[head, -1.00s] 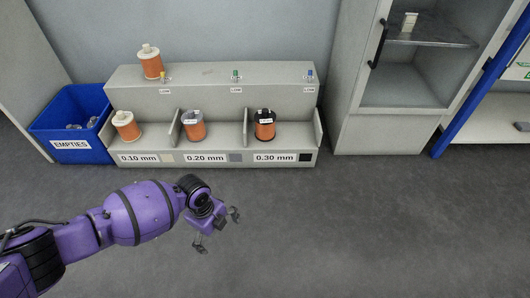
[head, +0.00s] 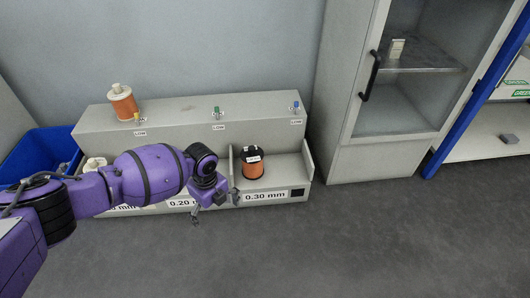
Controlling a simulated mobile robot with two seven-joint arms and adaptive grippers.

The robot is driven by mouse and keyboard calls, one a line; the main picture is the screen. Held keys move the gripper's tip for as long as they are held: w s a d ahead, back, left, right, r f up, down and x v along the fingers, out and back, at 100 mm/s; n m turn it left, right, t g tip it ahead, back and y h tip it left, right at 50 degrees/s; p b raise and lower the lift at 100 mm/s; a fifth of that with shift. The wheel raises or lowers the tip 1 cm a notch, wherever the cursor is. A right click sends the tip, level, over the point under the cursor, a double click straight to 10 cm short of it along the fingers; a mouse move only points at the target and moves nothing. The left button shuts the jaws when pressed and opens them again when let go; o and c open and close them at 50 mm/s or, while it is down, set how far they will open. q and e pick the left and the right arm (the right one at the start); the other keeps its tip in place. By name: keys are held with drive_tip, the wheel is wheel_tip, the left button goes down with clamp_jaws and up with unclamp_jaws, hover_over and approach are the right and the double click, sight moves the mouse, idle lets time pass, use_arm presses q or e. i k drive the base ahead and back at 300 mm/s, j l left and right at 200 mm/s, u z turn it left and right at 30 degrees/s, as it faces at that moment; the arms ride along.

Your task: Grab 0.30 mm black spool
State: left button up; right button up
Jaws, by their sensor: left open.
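The black spool (head: 253,164) with copper-coloured wire and a white label stands upright in the rack's right compartment, above the "0.30 mm" label (head: 265,197). My left gripper (head: 215,207) is open and empty, in front of the rack to the left of the black spool and apart from it. My left arm hides the middle compartment and most of the left one. My right gripper is not in view.
The grey rack (head: 170,121) has a white-ended spool (head: 123,103) on its upper shelf and a partly hidden one (head: 95,163) below. A blue bin (head: 40,148) stands left, a grey cabinet (head: 335,125) right. The floor (head: 380,240) in front is clear.

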sight(252, 157)
drive_tip(key=i+j+z, duration=0.4)
drive_tip(key=j, duration=0.2)
drive_tip(key=i+j+z, duration=0.4)
drive_tip(key=j, duration=0.35)
